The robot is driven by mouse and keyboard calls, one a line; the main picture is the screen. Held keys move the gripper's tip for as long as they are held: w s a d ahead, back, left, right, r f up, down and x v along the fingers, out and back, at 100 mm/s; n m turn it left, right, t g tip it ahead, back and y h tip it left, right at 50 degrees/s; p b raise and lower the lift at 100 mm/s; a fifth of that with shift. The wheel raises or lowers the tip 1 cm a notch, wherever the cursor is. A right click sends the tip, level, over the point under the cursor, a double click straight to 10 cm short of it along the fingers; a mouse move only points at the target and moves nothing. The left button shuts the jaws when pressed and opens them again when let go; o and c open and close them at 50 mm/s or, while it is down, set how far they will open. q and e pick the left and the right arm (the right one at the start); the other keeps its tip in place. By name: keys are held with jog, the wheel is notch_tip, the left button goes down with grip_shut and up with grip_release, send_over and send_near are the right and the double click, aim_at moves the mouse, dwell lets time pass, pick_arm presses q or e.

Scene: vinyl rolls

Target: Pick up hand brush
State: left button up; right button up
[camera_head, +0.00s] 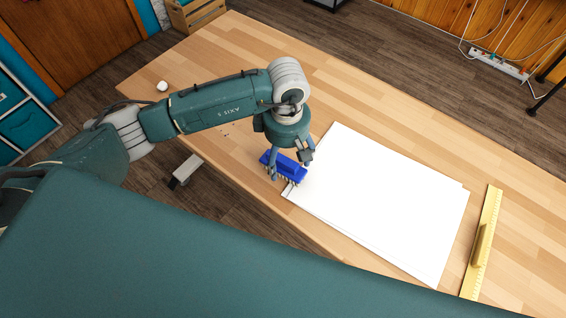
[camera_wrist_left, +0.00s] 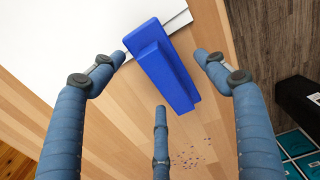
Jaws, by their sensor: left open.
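The hand brush (camera_head: 291,168) is blue with bristles along its lower side. It lies on the wooden table at the lower left corner of the white sheets. In the left wrist view its blue back (camera_wrist_left: 163,66) is plain to see, with one end over the sheet edge. My left gripper (camera_head: 288,164) is right over the brush, pointing down, its fingers spread and partly covering it. In the left wrist view the open fingers (camera_wrist_left: 160,72) stand around the brush with visible gaps. My right gripper is not in view.
White sheets (camera_head: 385,200) cover the table to the right of the brush. A yellow ruler-like bar with a handle (camera_head: 481,243) lies further right. A small white object (camera_head: 162,86) is at the table's left edge. The wooden table (camera_head: 350,90) is bare behind the sheets.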

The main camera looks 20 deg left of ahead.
pick_arm(q)
jog(key=shift+f, duration=0.15)
jog(key=shift+c, duration=0.5)
jog(key=c, duration=1.2)
jog(key=shift+c, duration=0.3)
jog(key=shift+w, duration=0.1)
notch_tip(320, 180, up, 20)
jog(key=b, duration=0.3)
